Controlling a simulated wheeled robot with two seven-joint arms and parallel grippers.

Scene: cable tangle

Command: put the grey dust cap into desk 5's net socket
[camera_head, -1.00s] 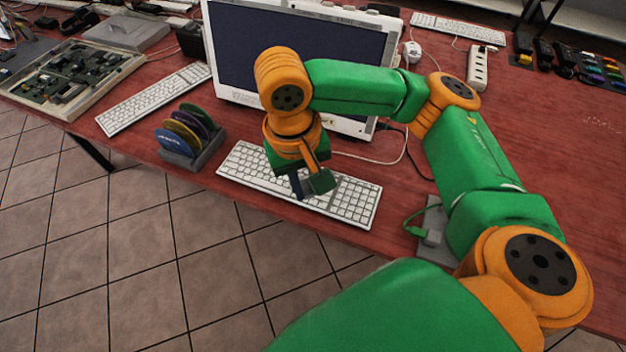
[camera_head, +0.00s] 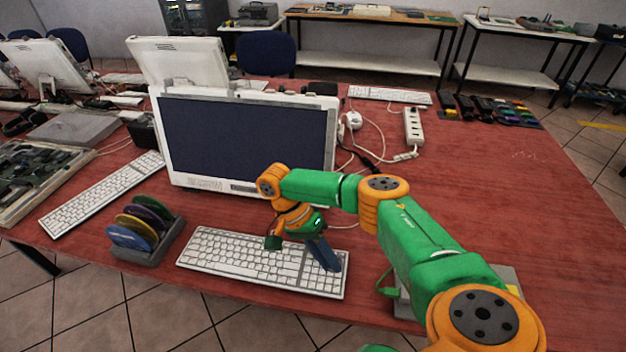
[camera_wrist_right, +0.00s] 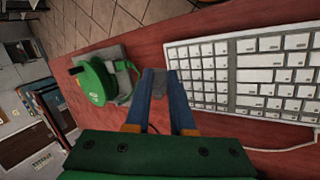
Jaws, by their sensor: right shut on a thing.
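My right gripper (camera_head: 328,262) is over the right end of the white keyboard, its blue fingers angled down. In the right wrist view its fingers (camera_wrist_right: 164,88) are close together, shut on a small grey piece (camera_wrist_right: 155,79) at the tips. This looks like the grey dust cap, though it is mostly hidden and I cannot make it out in the head view. A grey box (camera_wrist_right: 124,78) with a green rounded part (camera_wrist_right: 95,82) lies beyond the fingers in the wrist view. I cannot pick out desk 5's net socket. My left gripper is not in view.
The keyboard (camera_head: 235,258) lies before a white monitor (camera_head: 245,135). A rack of coloured discs (camera_head: 145,232) stands left of it. A white power strip (camera_head: 413,125) and cables lie behind my arm. The red tabletop (camera_head: 520,190) is clear at right.

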